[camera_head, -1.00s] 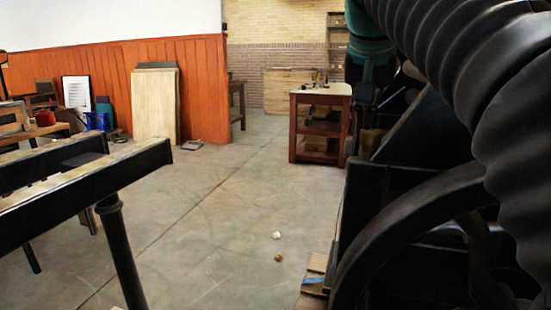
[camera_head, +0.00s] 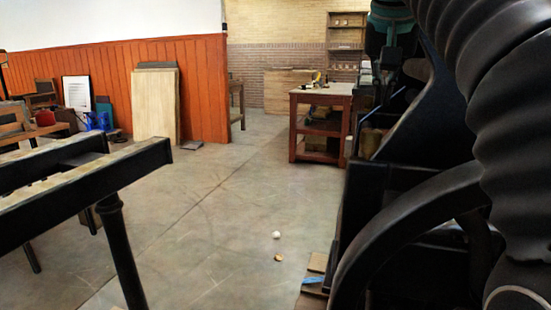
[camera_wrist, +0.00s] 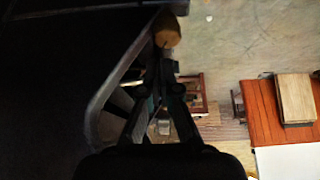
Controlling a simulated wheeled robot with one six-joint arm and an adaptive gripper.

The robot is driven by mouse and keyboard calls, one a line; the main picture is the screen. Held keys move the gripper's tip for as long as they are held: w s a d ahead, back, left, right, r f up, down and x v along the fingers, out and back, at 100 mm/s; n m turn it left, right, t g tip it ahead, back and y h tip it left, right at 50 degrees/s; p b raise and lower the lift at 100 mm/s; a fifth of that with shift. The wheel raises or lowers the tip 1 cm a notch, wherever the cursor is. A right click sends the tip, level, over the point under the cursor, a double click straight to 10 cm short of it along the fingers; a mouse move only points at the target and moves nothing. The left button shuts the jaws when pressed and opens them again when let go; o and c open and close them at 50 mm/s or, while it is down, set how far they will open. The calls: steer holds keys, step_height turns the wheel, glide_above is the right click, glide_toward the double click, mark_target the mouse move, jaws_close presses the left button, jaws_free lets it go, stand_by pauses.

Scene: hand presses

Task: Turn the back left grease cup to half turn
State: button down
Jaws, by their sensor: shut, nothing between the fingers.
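A brass-coloured grease cup (camera_head: 371,141) stands at the edge of the black press (camera_head: 408,185) in the head view. In the wrist view the cup (camera_wrist: 167,32) shows at the top centre, beside the dark press body, with a thin dark line on it. My gripper (camera_wrist: 166,68) is shut and empty, its fingertips just below the cup in that picture. In the head view my gripper (camera_head: 388,58) is above the cup, with a visible gap between them. I cannot tell the cup's exact turn angle.
The press's curved black arm (camera_head: 400,230) fills the lower right. A wooden workbench (camera_head: 320,122) stands behind. Black rails on a post (camera_head: 85,190) are at left. The floor between is clear except for two small round items (camera_head: 277,236).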

step_height(320, 180, down, 7)
steer(key=b, duration=0.4)
steer(key=shift+d, duration=0.25)
steer(key=shift+w+r, duration=0.1)
stand_by(0.7)
steer(key=shift+w+a+p, duration=0.15)
steer(key=shift+a+p, duration=0.8)
steer(key=shift+p, duration=0.3)
steer(key=shift+w+a+p, duration=0.3)
steer(key=shift+a+p, duration=0.05)
steer(key=shift+p, duration=0.15)
steer(key=shift+s+a, duration=0.1)
step_height(320, 180, up, 6)
steer(key=shift+s+a, duration=0.15)
steer(key=shift+s, duration=0.05)
stand_by(0.8)
